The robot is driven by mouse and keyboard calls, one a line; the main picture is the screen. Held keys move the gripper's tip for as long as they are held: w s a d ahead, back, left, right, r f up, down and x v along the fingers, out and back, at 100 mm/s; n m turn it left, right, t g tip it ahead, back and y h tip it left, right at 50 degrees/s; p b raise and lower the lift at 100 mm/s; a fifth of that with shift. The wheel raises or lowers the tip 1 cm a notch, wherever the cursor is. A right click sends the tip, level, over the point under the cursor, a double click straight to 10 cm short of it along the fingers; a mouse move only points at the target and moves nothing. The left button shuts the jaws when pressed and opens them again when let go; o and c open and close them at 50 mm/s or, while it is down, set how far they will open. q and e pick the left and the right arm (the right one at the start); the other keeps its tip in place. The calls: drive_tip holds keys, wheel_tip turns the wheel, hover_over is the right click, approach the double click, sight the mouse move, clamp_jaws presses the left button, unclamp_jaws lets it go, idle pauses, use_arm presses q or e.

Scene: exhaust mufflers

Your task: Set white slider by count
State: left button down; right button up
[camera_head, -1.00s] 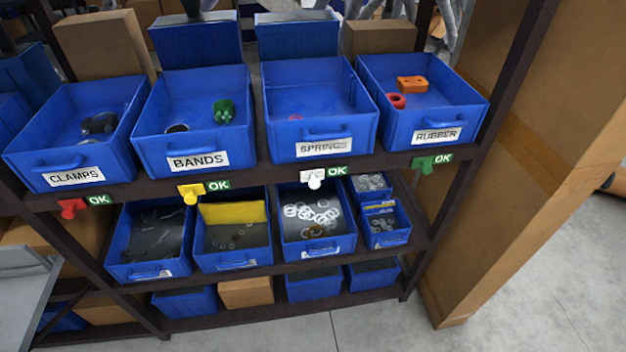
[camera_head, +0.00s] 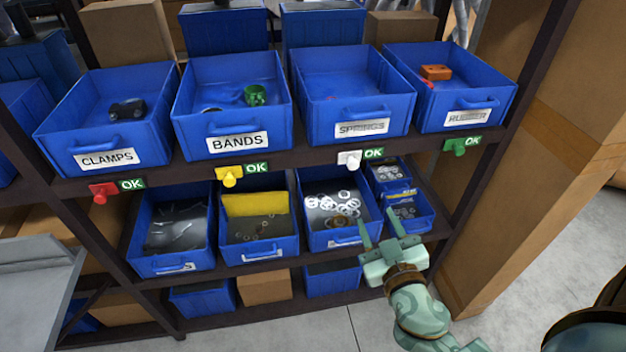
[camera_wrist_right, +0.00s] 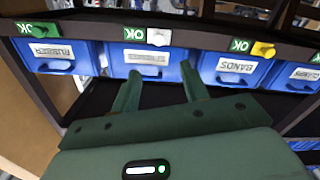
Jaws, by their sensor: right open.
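The white slider (camera_head: 349,160) sits on the dark shelf edge under the SPRINGS bin (camera_head: 354,95), with a green OK label touching or close beside its right. The bin looks nearly empty; its front wall hides part of the floor. In the right wrist view the picture is upside down, and the white slider (camera_wrist_right: 158,38) shows beyond my fingers. My right gripper (camera_head: 378,220) is open and empty, below and slightly right of the slider, in front of the lower shelf. Its fingers (camera_wrist_right: 160,72) point toward the shelf edge, apart from the slider. My left gripper is out of view.
A red slider (camera_head: 104,192), a yellow slider (camera_head: 229,176) and a green slider (camera_head: 454,147) sit along the same edge, each with an OK label. Lower bins (camera_head: 260,256) stand below. A shelf post and cardboard box (camera_head: 520,190) stand at the right.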

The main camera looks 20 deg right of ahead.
drive_tip(key=m+p, duration=0.1)
drive_tip(key=p, duration=0.1)
approach(354, 167)
drive_tip(key=p+x, duration=0.1)
drive_tip(key=x, duration=0.8)
drive_tip(key=shift+p, duration=0.4)
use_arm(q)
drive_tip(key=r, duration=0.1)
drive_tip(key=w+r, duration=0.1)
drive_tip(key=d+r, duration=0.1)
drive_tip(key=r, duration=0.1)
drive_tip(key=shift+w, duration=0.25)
